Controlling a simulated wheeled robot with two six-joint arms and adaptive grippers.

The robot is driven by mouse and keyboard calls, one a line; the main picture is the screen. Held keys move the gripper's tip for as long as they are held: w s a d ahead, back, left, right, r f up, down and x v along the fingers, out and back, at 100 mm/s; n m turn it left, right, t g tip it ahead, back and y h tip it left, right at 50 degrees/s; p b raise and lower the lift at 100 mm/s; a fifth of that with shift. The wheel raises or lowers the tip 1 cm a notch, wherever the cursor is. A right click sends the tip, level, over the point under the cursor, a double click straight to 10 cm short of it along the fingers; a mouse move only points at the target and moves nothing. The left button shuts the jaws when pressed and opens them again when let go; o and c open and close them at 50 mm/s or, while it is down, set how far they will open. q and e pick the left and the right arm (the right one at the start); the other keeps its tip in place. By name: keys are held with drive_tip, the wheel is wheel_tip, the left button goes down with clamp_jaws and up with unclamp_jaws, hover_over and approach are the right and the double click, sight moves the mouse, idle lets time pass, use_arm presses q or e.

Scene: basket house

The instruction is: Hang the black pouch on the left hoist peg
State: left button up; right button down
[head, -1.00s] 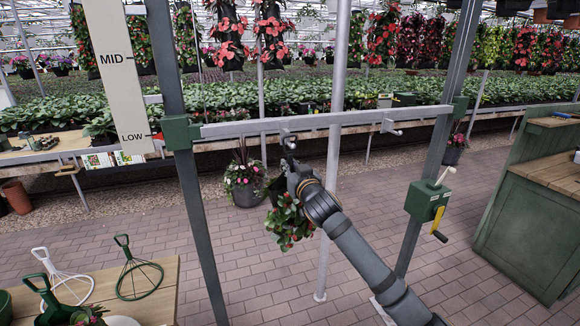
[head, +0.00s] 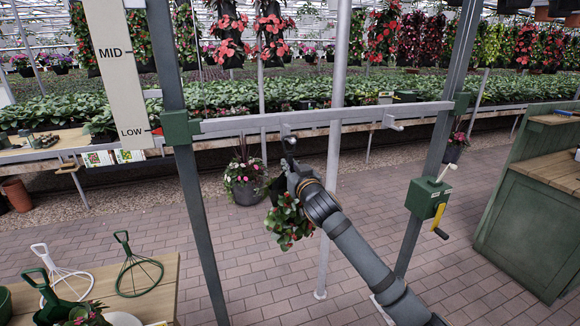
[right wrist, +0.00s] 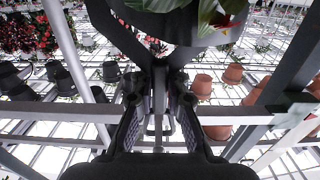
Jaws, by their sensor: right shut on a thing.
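The black pouch (head: 277,187) holds a leafy plant with red flowers and hangs at my right gripper in the head view, partly hidden behind it. My right gripper (head: 291,160) is shut on the pouch's hanger, just below the left hoist peg (head: 287,130). The right wrist view shows the fingers (right wrist: 161,105) closed around a thin grey part, with the dark pouch and leaves (right wrist: 205,18) at the top. Whether the hanger touches the peg is too small to tell. My left gripper is not in view.
The hoist's crossbar (head: 330,116) runs between two posts, with a right peg (head: 393,123) and a crank box (head: 428,197). A pale pole (head: 331,220) stands behind my arm. A wooden table (head: 150,300) at lower left holds wire stands.

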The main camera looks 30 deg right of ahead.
drive_tip(key=c, duration=1.3)
unclamp_jaws()
drive_tip(key=shift+s+a+r, duration=0.1)
drive_tip(key=shift+r, duration=0.1)
drive_tip(key=shift+f, duration=0.3)
drive_tip(key=v, duration=0.7)
drive_tip(key=shift+s+r, duration=0.2)
